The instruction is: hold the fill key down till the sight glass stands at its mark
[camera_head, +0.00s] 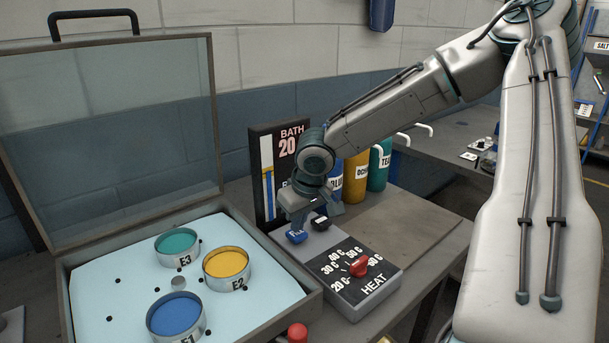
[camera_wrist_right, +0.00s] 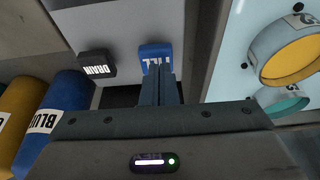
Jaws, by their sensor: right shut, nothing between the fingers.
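The blue fill key (camera_head: 296,236) sits on the grey control box beside the black drain key (camera_head: 320,223). My right gripper (camera_head: 299,218) is shut and empty, pointing down just over the fill key. In the right wrist view the shut fingertips (camera_wrist_right: 160,78) overlap the near part of the fill key (camera_wrist_right: 155,54); I cannot tell whether they touch or press it. The sight glass (camera_head: 268,196) stands on the black BATH panel, with a blue column and a pale part above. My left gripper is out of view.
The HEAT box with its red knob (camera_head: 358,267) is in front of the keys. An open case (camera_head: 250,335) with yellow, green and blue pots stands left. Blue, ochre and teal bottles (camera_head: 355,180) stand behind my right gripper. The bench to the right (camera_head: 410,225) is clear.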

